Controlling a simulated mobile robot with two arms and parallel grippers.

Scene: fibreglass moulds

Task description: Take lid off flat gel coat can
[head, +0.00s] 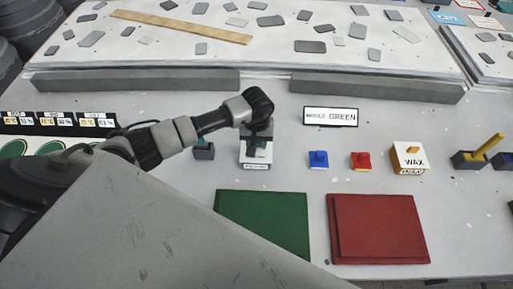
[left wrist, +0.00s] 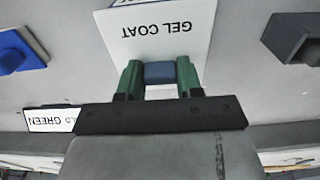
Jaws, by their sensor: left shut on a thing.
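The flat gel coat can (head: 256,165) stands on the grey table with its labelled front toward me. Its white top, marked GEL COAT, also shows upside down in the left wrist view (left wrist: 185,40). A blue-grey knob (left wrist: 160,73) sits on that top. My left gripper (head: 257,147) comes down onto the can from above. In the left wrist view its green fingers (left wrist: 159,76) are shut on the knob, one on each side. The gripper hides part of the can, and I cannot tell whether there is a gap under the lid. My right gripper is not in view.
A small dark holder (head: 204,151) stands close left of the can. To the right are a blue block (head: 318,160), a red block (head: 361,161) and a wax tin (head: 409,163). A green panel (head: 262,222) and a red panel (head: 378,230) lie in front. A MOULD GREEN sign (head: 331,117) lies behind.

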